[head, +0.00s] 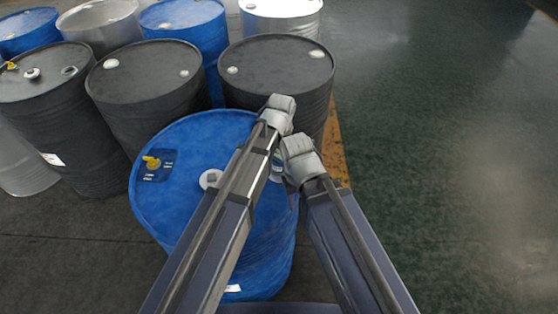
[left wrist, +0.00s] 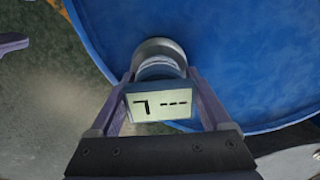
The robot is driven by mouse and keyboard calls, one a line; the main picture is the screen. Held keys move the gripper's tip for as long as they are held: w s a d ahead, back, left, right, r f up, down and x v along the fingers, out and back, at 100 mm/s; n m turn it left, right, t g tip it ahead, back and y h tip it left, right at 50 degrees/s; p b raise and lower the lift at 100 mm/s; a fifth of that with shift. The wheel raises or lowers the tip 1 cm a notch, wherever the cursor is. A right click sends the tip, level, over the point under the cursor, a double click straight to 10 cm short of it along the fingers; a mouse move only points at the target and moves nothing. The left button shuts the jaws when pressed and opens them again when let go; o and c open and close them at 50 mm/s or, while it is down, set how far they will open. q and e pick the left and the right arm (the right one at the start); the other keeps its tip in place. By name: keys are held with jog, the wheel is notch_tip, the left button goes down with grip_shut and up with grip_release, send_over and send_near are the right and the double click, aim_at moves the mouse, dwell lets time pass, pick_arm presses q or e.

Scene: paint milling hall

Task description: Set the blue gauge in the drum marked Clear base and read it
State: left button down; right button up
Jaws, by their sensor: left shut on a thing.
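My left gripper (left wrist: 159,76) is shut on the gauge (left wrist: 160,102), with one purple finger on each side of it. In the head view the blue drum (head: 185,140) stands in front, and my arms hide much of the gauge (head: 277,163). My right gripper (head: 290,184) is mostly hidden beside it. No drum marking is legible.
Black drums (head: 150,85) and (head: 275,62) stand close behind the blue drum, with another black drum (head: 45,95) at left. More blue and grey drums stand further back. A yellow sign (head: 152,162) is on the blue lid. The dark green floor (head: 450,140) at right is clear.

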pick_arm(q)
jog(key=shift+f, duration=0.25)
grip_release()
jog(key=shift+r, duration=0.1)
notch_tip(320, 180, up, 8)
jog(key=p, duration=0.7)
jog(key=shift+d+p, duration=0.1)
jog(key=shift+p, duration=0.2)
jog(key=shift+f, duration=0.2)
